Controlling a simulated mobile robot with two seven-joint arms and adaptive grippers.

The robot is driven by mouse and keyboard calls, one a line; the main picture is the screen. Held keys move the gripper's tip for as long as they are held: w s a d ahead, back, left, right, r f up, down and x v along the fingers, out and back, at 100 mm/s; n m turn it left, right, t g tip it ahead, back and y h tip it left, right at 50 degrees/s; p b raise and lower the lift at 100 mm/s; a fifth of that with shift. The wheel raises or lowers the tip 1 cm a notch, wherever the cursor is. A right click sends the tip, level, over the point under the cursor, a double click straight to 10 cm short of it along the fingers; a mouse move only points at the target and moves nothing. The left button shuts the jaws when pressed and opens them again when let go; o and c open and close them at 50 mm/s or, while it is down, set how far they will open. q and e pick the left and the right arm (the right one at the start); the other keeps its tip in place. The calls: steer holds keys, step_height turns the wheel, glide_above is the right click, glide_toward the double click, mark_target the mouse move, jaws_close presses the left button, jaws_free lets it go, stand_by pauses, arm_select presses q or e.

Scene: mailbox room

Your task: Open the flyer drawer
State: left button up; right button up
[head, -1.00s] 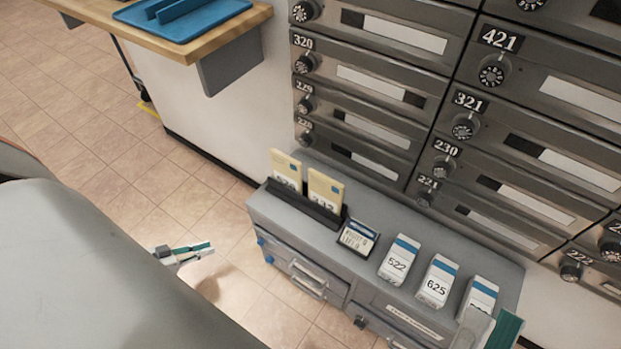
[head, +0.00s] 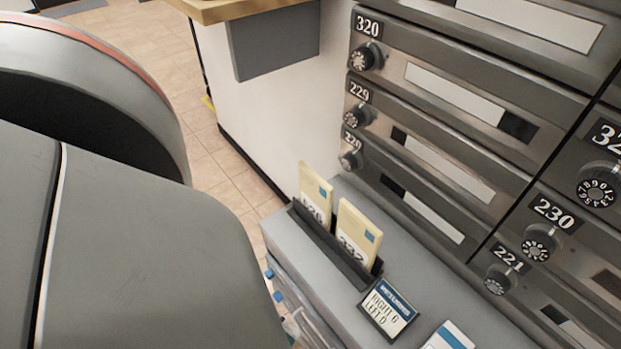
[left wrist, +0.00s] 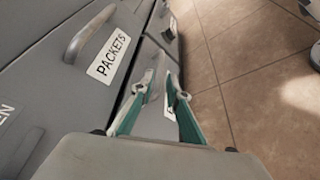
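The grey cabinet (head: 290,235) stands below the mailboxes in the head view; its drawer fronts at the lower edge are mostly hidden by my left arm. In the left wrist view, a drawer labelled PACKETS (left wrist: 60,80) is at left. Beside it is another drawer front (left wrist: 150,48), whose pale label is partly hidden by my fingers, so I cannot read whether it is the flyer drawer. My left gripper (left wrist: 162,84) has its two teal fingers apart in front of this drawer, with nothing clearly gripped. My right gripper is not in view.
On the cabinet top are a black holder (head: 332,245) with two cream cards, a small sign (head: 388,308) and a white-blue box (head: 450,338). Mailboxes (head: 450,110) rise behind. A wooden counter (head: 240,8) is above left. Tiled floor (left wrist: 255,60) is open beside the drawers.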

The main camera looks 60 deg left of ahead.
mark_target(302, 344)
arm_select(q)
steer(key=x, duration=0.6)
jaws_close()
